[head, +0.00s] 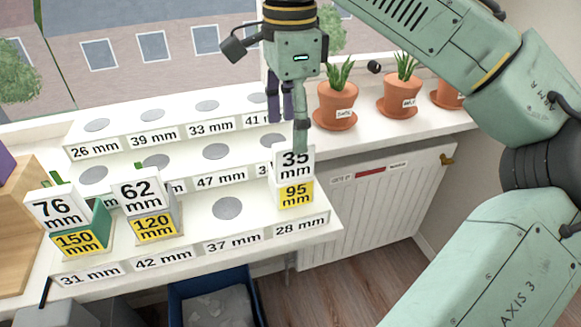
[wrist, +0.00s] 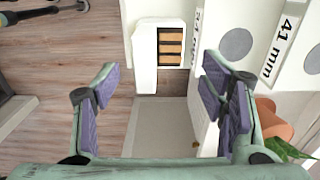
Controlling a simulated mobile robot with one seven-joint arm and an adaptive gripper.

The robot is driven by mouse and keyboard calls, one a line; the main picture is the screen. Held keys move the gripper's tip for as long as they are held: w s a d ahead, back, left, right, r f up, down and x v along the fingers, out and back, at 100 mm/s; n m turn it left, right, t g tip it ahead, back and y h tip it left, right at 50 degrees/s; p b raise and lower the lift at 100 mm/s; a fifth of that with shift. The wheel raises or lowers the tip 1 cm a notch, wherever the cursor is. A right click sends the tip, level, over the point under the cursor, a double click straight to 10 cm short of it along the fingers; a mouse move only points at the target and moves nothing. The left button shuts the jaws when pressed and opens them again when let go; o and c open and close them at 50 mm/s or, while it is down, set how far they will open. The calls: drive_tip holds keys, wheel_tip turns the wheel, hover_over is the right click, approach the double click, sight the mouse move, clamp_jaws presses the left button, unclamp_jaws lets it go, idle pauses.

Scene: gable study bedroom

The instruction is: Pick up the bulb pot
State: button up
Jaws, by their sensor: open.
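No object is clearly named as a bulb pot. Three terracotta pots with green plants stand on the sill: the left pot (head: 337,107), the middle pot (head: 399,97) and the right pot (head: 447,95); the first two have white labels. My gripper (head: 288,122) is open and empty, pointing down just left of the left pot. One finger is above or in front of the item with the 35 mm card (head: 295,168); contact is unclear.
A white stepped rack (head: 230,232) has grey discs and mm labels. Carded items marked 76 mm (head: 56,213) and 62 mm (head: 140,195) stand on its left, with green tips behind the cards. A radiator (head: 380,205) and blue bin (head: 185,300) are below. The window is behind.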

sight(290, 144)
wheel_tip(290, 144, down, 4)
drive_tip(key=shift+s+r, duration=0.1)
drive_tip(key=shift+s, duration=0.05)
drive_tip(key=shift+w+f+p, duration=0.2)
drive_tip(key=shift+f+p, duration=0.45)
drive_tip(key=shift+f, duration=2.25)
drive_tip(key=c, duration=1.3)
drive_tip(key=shift+r, duration=0.1)
